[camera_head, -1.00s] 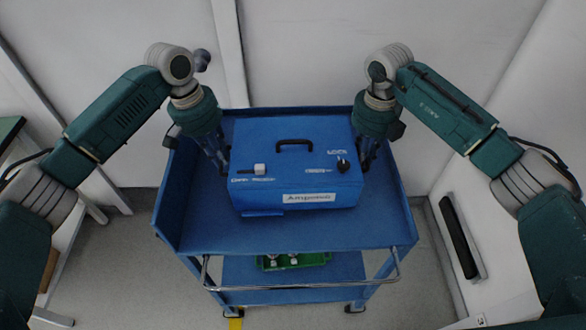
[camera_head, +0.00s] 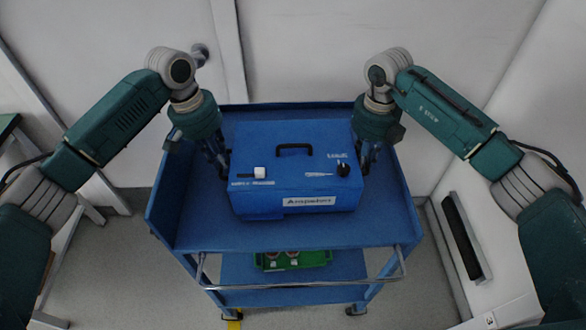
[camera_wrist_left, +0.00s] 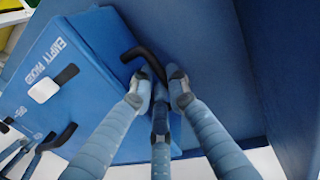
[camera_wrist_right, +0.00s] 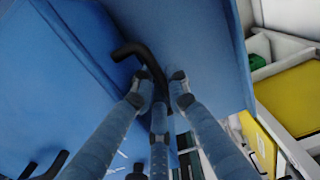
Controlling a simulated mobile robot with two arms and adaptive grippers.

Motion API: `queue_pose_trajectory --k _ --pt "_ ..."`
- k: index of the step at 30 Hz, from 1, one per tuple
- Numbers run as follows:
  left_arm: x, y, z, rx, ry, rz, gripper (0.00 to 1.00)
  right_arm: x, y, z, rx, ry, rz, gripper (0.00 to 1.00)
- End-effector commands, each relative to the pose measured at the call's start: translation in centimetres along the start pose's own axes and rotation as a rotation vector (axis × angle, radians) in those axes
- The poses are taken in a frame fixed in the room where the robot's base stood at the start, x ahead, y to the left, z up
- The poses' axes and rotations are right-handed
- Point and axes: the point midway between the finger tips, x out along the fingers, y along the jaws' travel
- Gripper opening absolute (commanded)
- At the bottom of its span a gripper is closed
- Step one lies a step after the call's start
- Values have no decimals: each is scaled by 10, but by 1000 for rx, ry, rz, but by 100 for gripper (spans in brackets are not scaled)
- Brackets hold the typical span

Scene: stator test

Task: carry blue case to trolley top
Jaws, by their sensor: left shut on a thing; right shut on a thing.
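The blue case (camera_head: 300,180), with a black top handle, a white and a black knob and a front label, is level over the blue trolley's top shelf (camera_head: 335,234). I cannot tell whether its underside touches the shelf. My left gripper (camera_head: 223,166) is shut on the black side handle (camera_wrist_left: 146,54) at the case's left. My right gripper (camera_head: 366,162) is shut on the black side handle (camera_wrist_right: 134,50) at its right. The left wrist view shows white lettering on the case (camera_wrist_left: 82,70). The case's underside is hidden.
The trolley's lower shelf (camera_head: 235,271) holds a green tray (camera_head: 322,258) with small parts. A chrome push bar (camera_head: 300,287) runs along the near side. Walls stand close behind and to the right. Bare shelf shows around the case, most of all in front.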

Motion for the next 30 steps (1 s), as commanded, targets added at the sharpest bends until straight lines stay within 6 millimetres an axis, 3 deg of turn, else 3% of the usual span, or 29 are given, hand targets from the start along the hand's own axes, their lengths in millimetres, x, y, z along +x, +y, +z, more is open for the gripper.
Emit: queue_pose_trajectory --k 7,8,10,23,30 --pt "14 -6 -2 -4 4 -4 0 14 -4 2 10 -6 -5 0" --pt "13 -6 0 -6 -1 -7 21 14 -5 1 10 -1 -7 20" --pt "13 -6 0 -5 -1 -7 34 13 -4 1 9 -1 -7 33" --pt "12 -3 0 -1 0 -2 34 13 -1 0 2 1 -2 33" --pt "-12 -3 -1 -2 2 -2 34 13 0 0 0 1 -1 33"
